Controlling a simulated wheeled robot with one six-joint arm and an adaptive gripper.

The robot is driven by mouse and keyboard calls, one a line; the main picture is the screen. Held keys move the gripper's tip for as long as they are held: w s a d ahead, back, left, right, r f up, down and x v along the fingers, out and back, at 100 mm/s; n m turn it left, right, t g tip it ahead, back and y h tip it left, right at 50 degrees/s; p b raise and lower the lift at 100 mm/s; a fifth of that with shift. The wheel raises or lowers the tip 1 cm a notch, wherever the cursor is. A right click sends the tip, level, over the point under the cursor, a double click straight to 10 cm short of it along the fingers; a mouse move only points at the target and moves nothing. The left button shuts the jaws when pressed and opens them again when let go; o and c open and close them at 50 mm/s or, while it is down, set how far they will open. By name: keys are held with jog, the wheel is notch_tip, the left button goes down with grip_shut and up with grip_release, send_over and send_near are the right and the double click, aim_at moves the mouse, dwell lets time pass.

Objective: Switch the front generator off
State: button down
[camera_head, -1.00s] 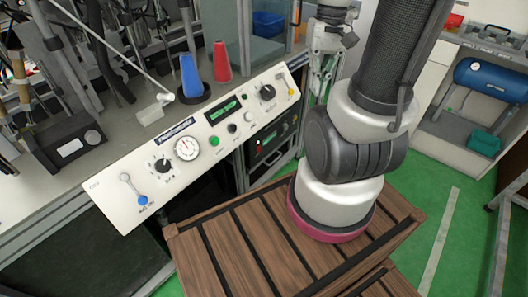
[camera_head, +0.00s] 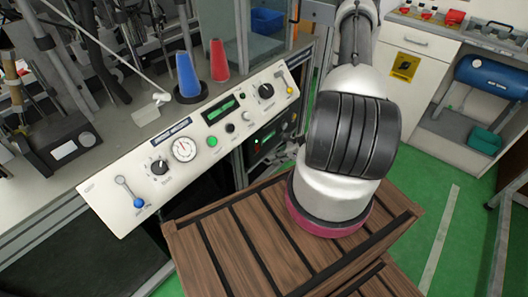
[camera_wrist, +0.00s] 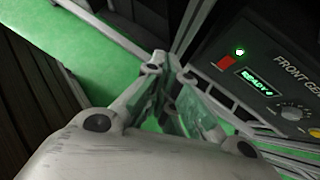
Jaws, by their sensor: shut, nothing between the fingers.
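The front generator's dark panel (camera_wrist: 275,65) is at the right of the wrist view, with the label "FRONT GEN" cut off by the edge. A green light (camera_wrist: 239,51) is lit above a red switch (camera_wrist: 227,63). A green display (camera_wrist: 262,82) seems to read "READY", and a grey knob (camera_wrist: 295,110) is beside it. My gripper (camera_wrist: 170,74) is shut and empty, left of the panel and apart from the red switch in the picture. In the head view the generator (camera_head: 266,143) sits under the white console, partly hidden by my gripper and arm.
The sloping white console (camera_head: 105,190) has a gauge, knobs, a green button and a blue-ended lever. Blue and red cones (camera_head: 219,62) stand behind it. A slatted wooden platform (camera_head: 230,245) lies below my arm.

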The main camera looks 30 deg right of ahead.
aim_at(257, 148)
jog(key=w+d+f+m+t+h, duration=0.1)
jog(key=w+d+f+m+h, duration=0.35)
jog(key=w+d, duration=0.3)
jog(key=w+a+r+x, duration=0.1)
jog(key=x, duration=1.1)
jog(key=shift+w+a+f, duration=0.15)
jog(key=shift+w+f, duration=0.1)
jog(key=shift+w, duration=0.05)
jog(key=shift+y, duration=0.25)
